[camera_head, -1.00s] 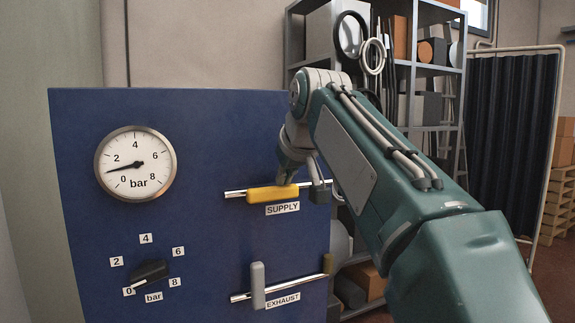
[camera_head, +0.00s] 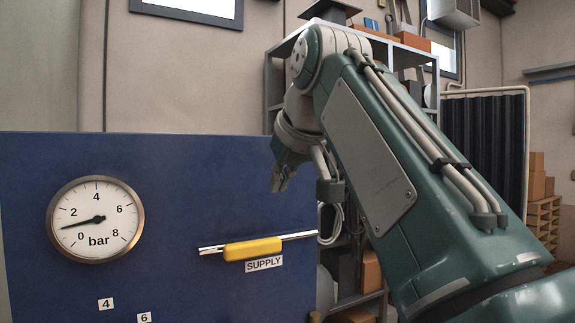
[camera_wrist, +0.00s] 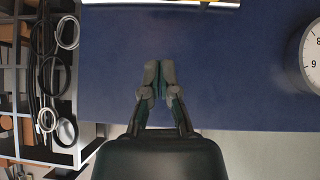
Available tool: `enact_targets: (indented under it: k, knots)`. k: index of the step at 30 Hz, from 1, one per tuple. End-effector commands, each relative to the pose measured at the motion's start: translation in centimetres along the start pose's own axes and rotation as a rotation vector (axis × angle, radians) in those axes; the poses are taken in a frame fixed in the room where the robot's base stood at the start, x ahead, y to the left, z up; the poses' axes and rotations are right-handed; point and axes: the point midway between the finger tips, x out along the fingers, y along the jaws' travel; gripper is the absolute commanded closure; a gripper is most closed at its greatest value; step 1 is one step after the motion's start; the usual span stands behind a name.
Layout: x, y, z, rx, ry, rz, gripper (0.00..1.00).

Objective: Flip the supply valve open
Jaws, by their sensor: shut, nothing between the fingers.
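The supply valve's yellow handle (camera_head: 253,249) lies along its bright metal pipe (camera_head: 300,236) on the blue panel, just above the SUPPLY label (camera_head: 264,264). In the wrist view, only a strip of the pipe (camera_wrist: 190,2) shows at the top edge. My gripper (camera_head: 281,184) is above the handle and slightly right of it in the head view, apart from it. The wrist view shows its two fingers (camera_wrist: 159,68) together and empty, in front of bare blue panel.
A round pressure gauge (camera_head: 96,220) sits left on the blue panel (camera_head: 170,180), its needle between 0 and 2; part of it shows in the wrist view (camera_wrist: 311,58). A shelf with hoses (camera_wrist: 48,80) stands beside the panel. The panel above the handle is clear.

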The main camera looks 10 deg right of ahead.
Motion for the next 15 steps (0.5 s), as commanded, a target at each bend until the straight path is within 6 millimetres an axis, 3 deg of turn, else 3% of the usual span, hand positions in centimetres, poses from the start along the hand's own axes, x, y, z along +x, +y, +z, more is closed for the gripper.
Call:
enact_targets:
  k: [6, 15]
  knots:
    - [-2.6, 0.2, 0.0, 0.001, 0.001, 0.001, 1.0]
    - [-3.4, 0.2, 0.0, 0.0, -0.001, 0.0, 1.0]
